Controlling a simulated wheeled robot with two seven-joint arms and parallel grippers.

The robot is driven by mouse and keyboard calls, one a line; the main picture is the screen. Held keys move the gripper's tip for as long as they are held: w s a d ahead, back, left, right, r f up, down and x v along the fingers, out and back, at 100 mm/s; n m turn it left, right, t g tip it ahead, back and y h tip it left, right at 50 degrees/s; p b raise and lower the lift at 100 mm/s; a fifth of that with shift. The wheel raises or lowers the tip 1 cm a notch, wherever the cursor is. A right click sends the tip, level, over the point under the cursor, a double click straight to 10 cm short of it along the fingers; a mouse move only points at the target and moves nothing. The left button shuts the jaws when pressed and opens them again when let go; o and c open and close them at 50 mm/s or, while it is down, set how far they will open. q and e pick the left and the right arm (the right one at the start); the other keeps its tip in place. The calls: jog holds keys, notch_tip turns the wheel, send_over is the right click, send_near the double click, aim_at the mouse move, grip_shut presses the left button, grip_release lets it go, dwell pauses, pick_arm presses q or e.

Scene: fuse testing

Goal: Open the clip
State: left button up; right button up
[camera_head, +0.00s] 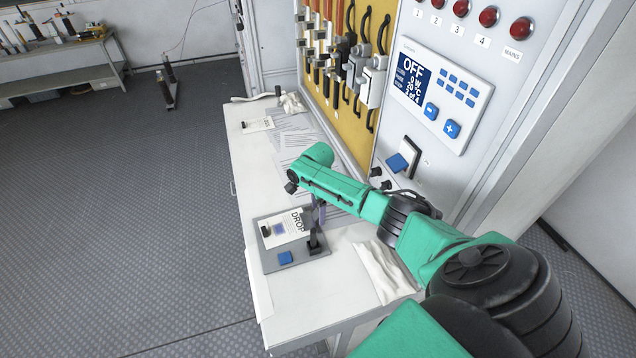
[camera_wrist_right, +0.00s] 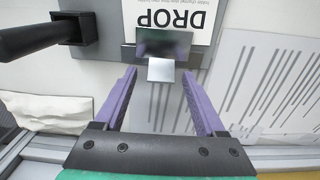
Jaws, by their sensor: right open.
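A grey test plate (camera_head: 272,262) with a white card marked "DROP" (camera_head: 280,232) lies on the bench; the card (camera_wrist_right: 170,14) also shows at the top of the right wrist view. A shiny metal clip (camera_wrist_right: 161,68) with a dark, reflective upper part sits at the plate's edge, below the printed word. My right gripper (camera_wrist_right: 159,76) has its two purple fingers apart, one on each side of the clip, with visible gaps. In the head view the right gripper (camera_head: 319,212) is above the plate's right edge, partly hidden by its wrist. My left gripper is out of view.
Papers (camera_head: 290,140) and a crumpled cloth (camera_head: 385,272) lie nearby. A control panel (camera_head: 440,92) stands behind the bench.

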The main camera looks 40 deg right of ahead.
jog(key=shift+w, duration=0.1)
grip_shut()
